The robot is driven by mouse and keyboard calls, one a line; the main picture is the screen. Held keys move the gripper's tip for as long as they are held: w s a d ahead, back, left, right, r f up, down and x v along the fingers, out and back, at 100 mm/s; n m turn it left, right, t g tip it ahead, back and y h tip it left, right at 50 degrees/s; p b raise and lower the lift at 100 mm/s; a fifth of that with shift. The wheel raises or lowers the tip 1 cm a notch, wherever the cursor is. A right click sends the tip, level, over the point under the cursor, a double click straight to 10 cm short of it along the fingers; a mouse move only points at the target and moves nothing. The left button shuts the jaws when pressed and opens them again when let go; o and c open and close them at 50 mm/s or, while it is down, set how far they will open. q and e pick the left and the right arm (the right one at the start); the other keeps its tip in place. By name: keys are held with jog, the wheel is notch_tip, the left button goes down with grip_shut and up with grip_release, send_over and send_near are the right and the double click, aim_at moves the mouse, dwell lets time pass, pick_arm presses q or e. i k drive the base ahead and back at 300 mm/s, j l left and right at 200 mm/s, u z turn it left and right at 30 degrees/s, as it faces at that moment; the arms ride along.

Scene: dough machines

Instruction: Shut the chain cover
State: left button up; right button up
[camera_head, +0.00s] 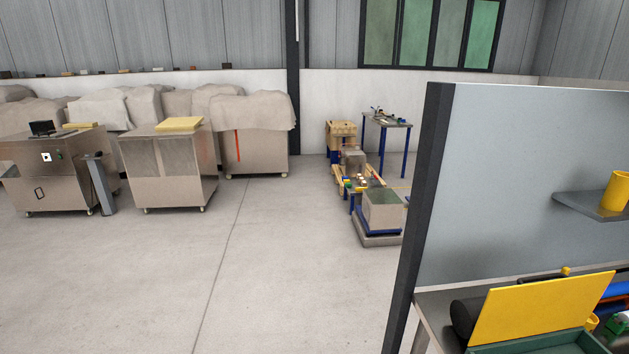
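A flat yellow panel (540,308), which looks like the chain cover, stands raised and tilted at the lower right. It is on the near machine, behind the green tray-like part (545,345) at the bottom edge. Black, blue and green machine parts show beside and behind the panel, and it hides part of them. Neither of my grippers shows in this view.
A grey partition with a dark post (420,215) rises behind the near machine. A shelf (585,207) on it holds a yellow cup (616,190). Steel cabinets (168,165) stand at the far left, and a small machine (381,212) further back. The floor (270,270) between is clear.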

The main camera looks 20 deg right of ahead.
aim_at(521, 309)
jog(key=i+z, duration=0.25)
jog(key=z, duration=0.2)
jog(key=i+z, duration=0.25)
jog(key=z, duration=0.25)
jog(key=i+j+z, duration=0.15)
jog(key=z, duration=0.3)
jog(key=i+j+z, duration=0.25)
jog(key=z, duration=0.25)
jog(key=i+j+z, duration=0.15)
jog(key=j+z, duration=0.15)
jog(key=z, duration=0.15)
jog(key=i+j+z, duration=0.1)
jog(key=j+z, duration=0.25)
jog(key=z, duration=0.15)
jog(key=j+z, duration=0.45)
jog(key=i+j+z, duration=0.1)
jog(key=j+z, duration=0.55)
jog(key=i+l, duration=0.15)
jog(key=l, duration=0.2)
jog(key=l+u, duration=0.85)
